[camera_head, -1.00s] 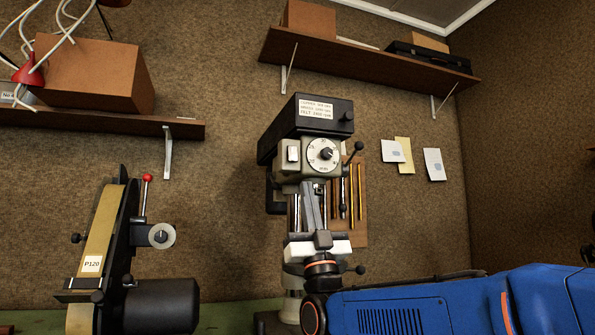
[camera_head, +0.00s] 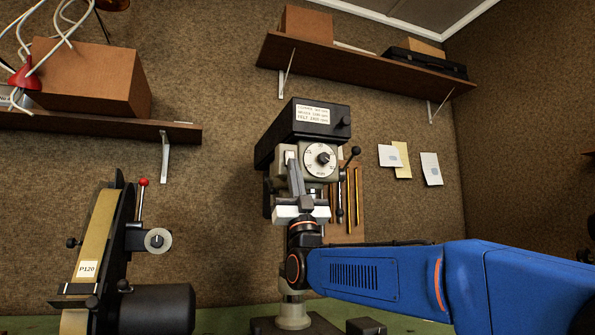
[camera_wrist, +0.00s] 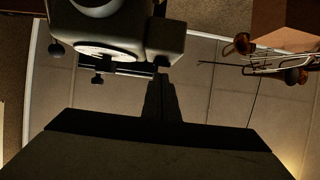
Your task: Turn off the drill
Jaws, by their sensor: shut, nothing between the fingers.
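The drill (camera_head: 312,122) is a bench drill press with a black top, a grey-beige front and a round white dial (camera_head: 313,165). In the earlier head view a small pale rocker switch shows left of the dial; now my gripper (camera_head: 293,166) covers most of that spot. My gripper is shut and empty, its fingertips pointing up in front of the switch area. I cannot tell whether they touch it or whether the switch is on or off. In the wrist view the drill head (camera_wrist: 160,42) hangs at the top, close to the shut fingertips (camera_wrist: 161,80).
A belt sander (camera_head: 100,240) marked P120 stands to the left. A lever with a black knob (camera_head: 355,151) sticks out right of the dial. Shelves with boxes (camera_head: 95,78) are on the wall. Space between sander and drill is clear.

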